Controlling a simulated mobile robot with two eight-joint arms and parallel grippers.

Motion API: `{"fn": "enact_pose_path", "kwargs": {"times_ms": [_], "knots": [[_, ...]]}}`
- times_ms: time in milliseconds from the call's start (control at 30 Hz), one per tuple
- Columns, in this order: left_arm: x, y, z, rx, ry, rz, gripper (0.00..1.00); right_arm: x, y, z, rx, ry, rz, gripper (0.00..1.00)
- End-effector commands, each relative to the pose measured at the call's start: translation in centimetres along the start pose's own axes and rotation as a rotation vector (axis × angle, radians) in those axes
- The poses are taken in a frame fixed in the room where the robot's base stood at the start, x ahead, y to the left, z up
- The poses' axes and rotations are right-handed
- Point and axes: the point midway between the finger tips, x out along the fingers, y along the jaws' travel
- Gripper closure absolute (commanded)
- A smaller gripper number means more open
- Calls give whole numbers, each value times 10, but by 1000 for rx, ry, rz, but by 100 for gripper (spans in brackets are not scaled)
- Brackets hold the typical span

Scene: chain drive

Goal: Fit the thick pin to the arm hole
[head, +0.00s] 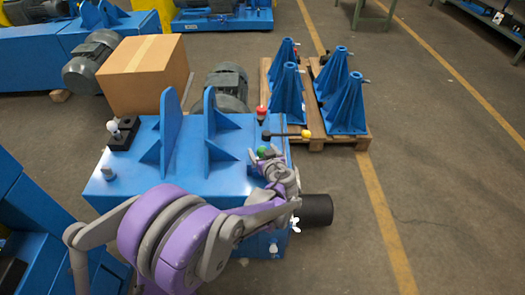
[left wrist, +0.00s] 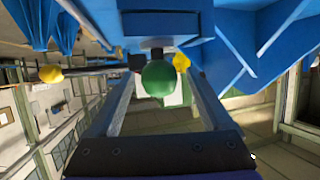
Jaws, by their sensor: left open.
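A pin with a green ball knob (head: 262,151) stands at the right end of the blue machine frame (head: 200,185). I cannot tell whether it is the thick pin; its shaft is mostly hidden. My left gripper (head: 270,156) is at this knob. In the left wrist view the open fingers (left wrist: 161,80) stand on either side of the green knob (left wrist: 159,80), with gaps visible. A dark arm with a yellow ball end (head: 305,133) reaches right from the frame; the ball also shows in the left wrist view (left wrist: 50,74). I cannot make out the arm hole. My right gripper is out of view.
A red knob (head: 261,113) stands just behind the arm. Two blue upright plates (head: 170,130) rise from the frame. A black cylinder (head: 316,210) sticks out at the right. A cardboard box (head: 145,75) and a pallet (head: 350,140) with blue stands lie behind. Floor at right is clear.

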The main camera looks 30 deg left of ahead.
Motion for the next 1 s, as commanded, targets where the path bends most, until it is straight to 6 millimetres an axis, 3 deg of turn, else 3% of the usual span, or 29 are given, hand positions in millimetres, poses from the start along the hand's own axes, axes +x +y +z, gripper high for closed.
{"fn": "enact_pose_path", "kwargs": {"times_ms": [167,600,767,1000], "knots": [[-13,1,-1,1,0,2,17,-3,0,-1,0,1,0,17],[-94,1,-1,0,0,3,17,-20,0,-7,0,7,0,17],[-107,0,-1,1,1,1,17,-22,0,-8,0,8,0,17],[-108,0,0,1,1,0,17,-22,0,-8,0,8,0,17]]}}
